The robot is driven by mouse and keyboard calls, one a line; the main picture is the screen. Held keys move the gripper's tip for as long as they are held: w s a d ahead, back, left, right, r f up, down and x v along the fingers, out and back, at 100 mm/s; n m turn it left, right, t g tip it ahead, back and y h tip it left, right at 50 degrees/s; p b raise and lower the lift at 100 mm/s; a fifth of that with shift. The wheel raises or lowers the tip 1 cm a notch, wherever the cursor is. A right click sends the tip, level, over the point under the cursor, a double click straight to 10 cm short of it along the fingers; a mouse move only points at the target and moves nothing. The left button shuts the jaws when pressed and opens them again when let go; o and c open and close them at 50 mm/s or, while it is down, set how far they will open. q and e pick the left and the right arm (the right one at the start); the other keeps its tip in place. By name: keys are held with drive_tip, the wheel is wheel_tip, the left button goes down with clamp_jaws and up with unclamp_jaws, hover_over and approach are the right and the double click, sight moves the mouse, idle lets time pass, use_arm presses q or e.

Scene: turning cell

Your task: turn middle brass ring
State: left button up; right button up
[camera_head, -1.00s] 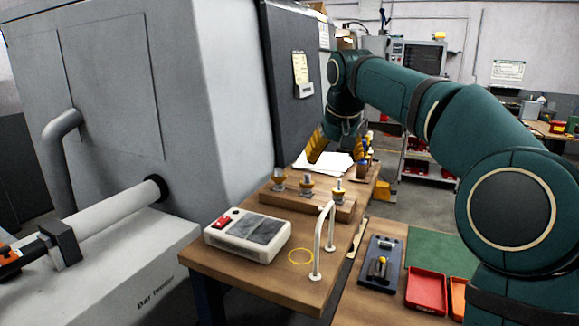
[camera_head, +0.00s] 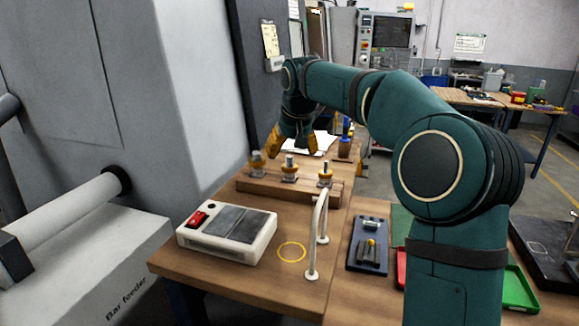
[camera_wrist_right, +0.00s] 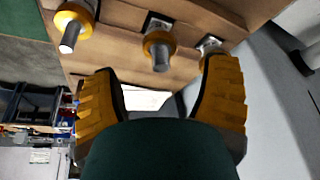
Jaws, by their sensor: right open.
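Three brass rings on metal posts stand in a row on a wooden block (camera_head: 290,190). The middle brass ring (camera_head: 289,174) also shows in the right wrist view (camera_wrist_right: 158,44), beyond and roughly between the fingertips. The left ring (camera_head: 257,168) and right ring (camera_head: 325,180) stand either side. My right gripper (camera_head: 293,146) has yellow fingers spread apart. It is empty, above and behind the row, near the middle ring but apart from it. In the right wrist view the gripper (camera_wrist_right: 160,88) is open, and its right finger overlaps the lower edge of one outer ring. My left gripper is out of view.
A white upright handle (camera_head: 317,235) and a grey box with a red switch (camera_head: 228,232) stand in front of the block. A dark tray (camera_head: 368,247) lies to the right. The grey machine (camera_head: 110,90) bounds the left side. White papers (camera_head: 322,142) lie behind.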

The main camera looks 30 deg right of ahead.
sight(291, 157)
drive_tip(key=x, duration=0.5)
drive_tip(key=shift+r, duration=0.1)
drive_tip(key=c, duration=1.2)
